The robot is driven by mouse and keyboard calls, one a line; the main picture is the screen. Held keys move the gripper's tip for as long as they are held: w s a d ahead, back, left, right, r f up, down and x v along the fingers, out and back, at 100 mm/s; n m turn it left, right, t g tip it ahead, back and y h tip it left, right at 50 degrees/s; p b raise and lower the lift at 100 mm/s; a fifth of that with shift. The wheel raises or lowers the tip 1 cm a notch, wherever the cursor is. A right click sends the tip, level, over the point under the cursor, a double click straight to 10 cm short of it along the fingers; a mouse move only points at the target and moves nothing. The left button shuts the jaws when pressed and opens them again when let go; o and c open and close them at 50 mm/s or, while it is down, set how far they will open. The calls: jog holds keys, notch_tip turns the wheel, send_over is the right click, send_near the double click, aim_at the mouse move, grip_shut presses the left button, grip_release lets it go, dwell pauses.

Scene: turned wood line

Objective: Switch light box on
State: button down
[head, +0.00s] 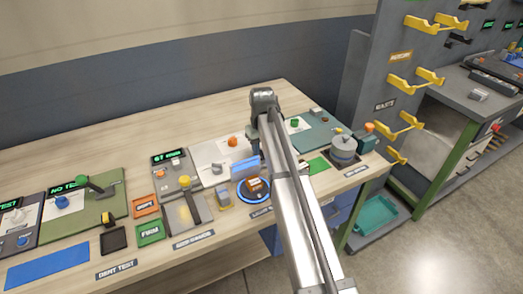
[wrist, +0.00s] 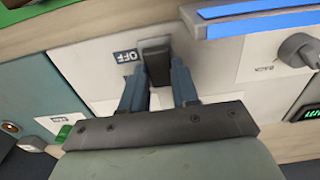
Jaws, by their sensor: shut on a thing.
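The light box's dark switch (wrist: 155,48) sticks up from a pale panel (wrist: 92,68) in the wrist view, beside an OFF label (wrist: 126,56). My gripper (wrist: 158,70) has its two blue-grey fingers on either side of the switch and is shut on it. The wide dark gripper base covers the lower part of that view. In the head view my own arm hides the switch and most of the gripper. The pale panel there (head: 209,153) shows to the left of the arm.
A blue bar (wrist: 265,22) and a grey knob (wrist: 298,48) labelled BACK lie to the right in the wrist view. A round grey device (head: 344,150) stands at the bench's right end. Trays (head: 150,233) and a green-topped tester (head: 83,212) fill the left.

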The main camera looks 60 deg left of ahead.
aim_at(262, 154)
jog(key=c, duration=0.8)
grip_release()
jog(key=shift+c, duration=0.2)
notch_tip(262, 154, up, 14)
jog(key=shift+d, duration=0.2)
jog(key=shift+f, duration=0.1)
